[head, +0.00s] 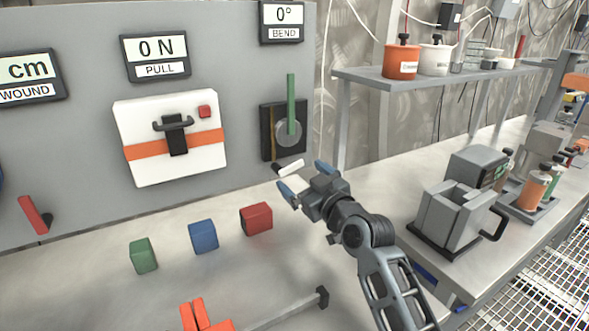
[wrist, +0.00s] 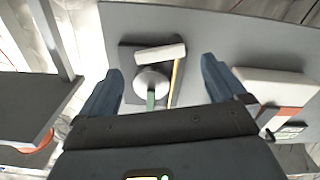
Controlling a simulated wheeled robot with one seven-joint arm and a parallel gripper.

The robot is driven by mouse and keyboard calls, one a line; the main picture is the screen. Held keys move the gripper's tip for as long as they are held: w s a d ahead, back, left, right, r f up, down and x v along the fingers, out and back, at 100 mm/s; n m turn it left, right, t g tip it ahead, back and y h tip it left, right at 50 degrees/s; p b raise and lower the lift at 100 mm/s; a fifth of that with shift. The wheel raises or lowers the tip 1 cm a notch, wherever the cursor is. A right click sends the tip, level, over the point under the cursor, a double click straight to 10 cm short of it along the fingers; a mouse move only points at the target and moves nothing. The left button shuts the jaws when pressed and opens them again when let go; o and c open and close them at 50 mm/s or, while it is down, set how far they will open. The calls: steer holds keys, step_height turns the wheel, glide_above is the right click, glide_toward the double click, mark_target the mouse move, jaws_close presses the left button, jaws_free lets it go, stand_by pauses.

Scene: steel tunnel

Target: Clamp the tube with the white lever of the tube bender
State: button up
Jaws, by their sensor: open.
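The tube bender's black plate (head: 269,141) is mounted on the grey panel, with a grey round disc (head: 288,136) and a green handle (head: 291,100) pointing straight up. A thin yellow-brown tube (head: 272,133) runs upright along its left side. The white lever (head: 289,168) sticks out below the disc, nearly level and slightly tilted. My gripper (head: 305,178) is open, with blue fingertips, just right of and in front of the lever. In the wrist view the white lever (wrist: 160,53) lies ahead of the gap between my fingers (wrist: 161,76), crossing the tube (wrist: 177,80). No contact shows.
Red (head: 256,218), blue (head: 203,236) and green (head: 143,255) blocks stand on the bench. A white pull box (head: 150,168) with a black handle is on the panel. A shelf (head: 440,75) and grey machine (head: 452,220) stand right. The bend display (head: 283,20) reads 0°.

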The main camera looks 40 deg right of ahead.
mark_target(292, 168)
steer(key=shift+x, duration=1.9)
steer(key=shift+c, duration=0.4)
